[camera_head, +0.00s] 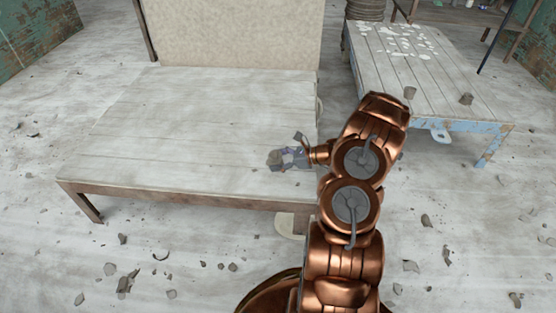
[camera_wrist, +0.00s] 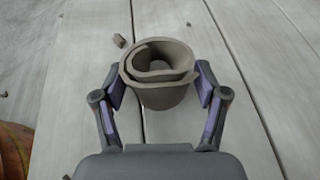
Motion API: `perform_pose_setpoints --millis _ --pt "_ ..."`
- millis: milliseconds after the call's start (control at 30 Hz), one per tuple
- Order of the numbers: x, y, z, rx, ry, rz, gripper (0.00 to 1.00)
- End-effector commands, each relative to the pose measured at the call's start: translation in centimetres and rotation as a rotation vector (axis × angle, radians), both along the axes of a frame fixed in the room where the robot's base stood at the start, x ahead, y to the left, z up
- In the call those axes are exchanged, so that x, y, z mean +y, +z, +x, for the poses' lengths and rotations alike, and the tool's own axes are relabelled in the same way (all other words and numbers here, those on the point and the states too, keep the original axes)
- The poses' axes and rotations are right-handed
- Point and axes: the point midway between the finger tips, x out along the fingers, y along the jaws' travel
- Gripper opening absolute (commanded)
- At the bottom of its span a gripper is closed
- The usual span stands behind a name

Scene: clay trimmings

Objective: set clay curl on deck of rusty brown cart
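The clay curl (camera_wrist: 160,78) is a grey-brown rolled piece, shaped like a small cup with a spiral inside. In the wrist view it sits between the two fingers of my gripper (camera_wrist: 160,90), whose purple pads press close on both its sides. The rusty brown cart (camera_head: 165,197) is low, with a pale plank deck and a brown edge, at left in the head view. My gripper (camera_head: 278,159) is over the right part of this deck, pointing left. The curl is too small and blended with the fingers to make out clearly there. Whether its underside touches the planks cannot be told.
A beige upright panel (camera_head: 237,34) stands at the deck's back. A blue-edged plank table (camera_head: 408,88) with pale chips stands at right. A small chip (camera_wrist: 119,40) lies beyond the curl. The left part of the deck is clear; shards litter the floor.

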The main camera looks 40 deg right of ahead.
Motion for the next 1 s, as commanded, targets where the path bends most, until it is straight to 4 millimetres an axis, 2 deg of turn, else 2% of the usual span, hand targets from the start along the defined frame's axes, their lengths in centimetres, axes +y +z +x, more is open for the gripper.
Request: perform_pose_setpoints --millis 33,167,600,767,1000 --pt "0.0 0.0 0.0 0.0 0.0 0.0 0.81" --pt "0.0 0.0 0.0 0.0 0.0 0.0 0.94" --pt "-0.1 0.4 0.0 -0.001 -0.002 -0.001 0.94" --pt "-1.6 1.6 -1.7 0.0 -0.004 0.0 0.94" --pt "-4.4 3.4 -5.0 0.0 -0.004 0.001 0.94"
